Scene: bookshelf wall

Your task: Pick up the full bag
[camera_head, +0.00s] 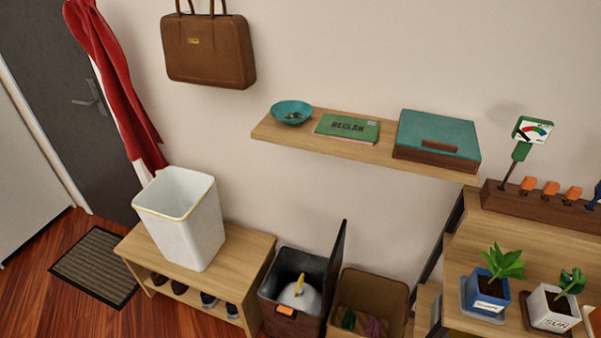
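A white bag (299,296) with a yellow tie sticking up at its top sits inside a dark grey bin (272,286) on the floor. The bin's lid (336,268) stands open at its right side. Only the bag's top shows; the bin walls hide the rest. A brown handbag (209,52) hangs on the wall at the upper left; its contents cannot be seen. Neither of my grippers is in view.
A brown bin (371,293) stands right of the grey bin. An empty-looking white bin (183,216) stands on a shoe bench (245,252) to the left. A wall shelf (281,134) is above. A wooden stand with potted plants (488,290) is at right.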

